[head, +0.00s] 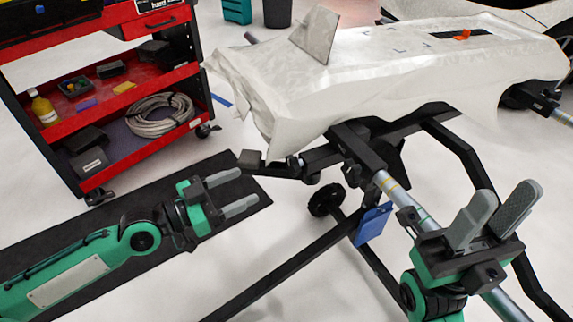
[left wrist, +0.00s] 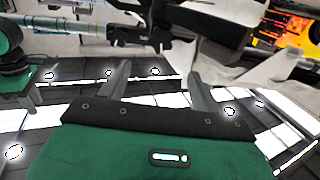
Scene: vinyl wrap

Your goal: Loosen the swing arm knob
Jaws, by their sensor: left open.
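The black swing arm (head: 316,157) of the stand reaches out left under the covered panel, with a dark block (head: 250,160) at its end. Small dark knob-like parts (head: 313,178) sit along it; I cannot tell for certain which is the swing arm knob. My left gripper (head: 248,187) is open and empty, just left of and below the arm's end block, apart from it. Its spread fingers also show in the left wrist view (left wrist: 157,76), with nothing between them. My right gripper (head: 508,191) is open and empty, pointing up at the right, in front of the stand's tube.
A white-draped panel (head: 300,95) lies on the stand. A blue tag (head: 373,224) and a round black wheel-like part (head: 326,200) are below it. A red tool cart (head: 125,165) stands at the left behind a black mat (head: 235,205). Black stand legs (head: 290,275) cross the floor.

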